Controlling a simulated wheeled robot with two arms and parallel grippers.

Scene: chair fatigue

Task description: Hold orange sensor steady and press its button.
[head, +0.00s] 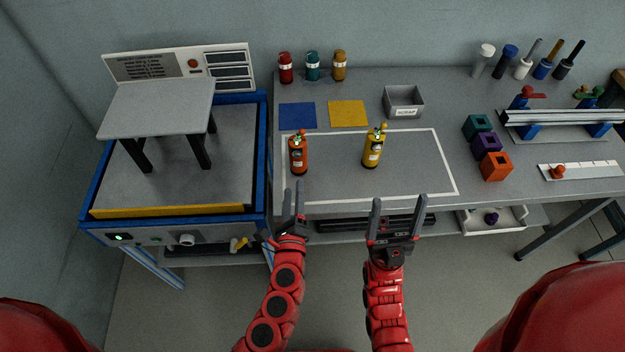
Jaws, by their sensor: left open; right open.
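An orange sensor (298,155), a small bottle-like body with a darker top, stands upright inside the white outlined area on the grey table. A similar yellow sensor (373,148) stands to its right, with a yellow knob on top. My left gripper (293,196) is open and empty, just in front of the table's front edge and below the orange sensor in the picture. My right gripper (398,210) is open and empty, further right, in front of the edge and below the yellow sensor. Neither gripper touches a sensor. The button on the orange sensor is too small to make out clearly.
A grey scrap bin (404,102), a blue mat (297,116) and a yellow mat (348,114) lie behind the sensors. Coloured cubes (487,146) stand to the right. A test machine (175,185) bearing a small stool (158,108) stands left. The outlined area's right part is clear.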

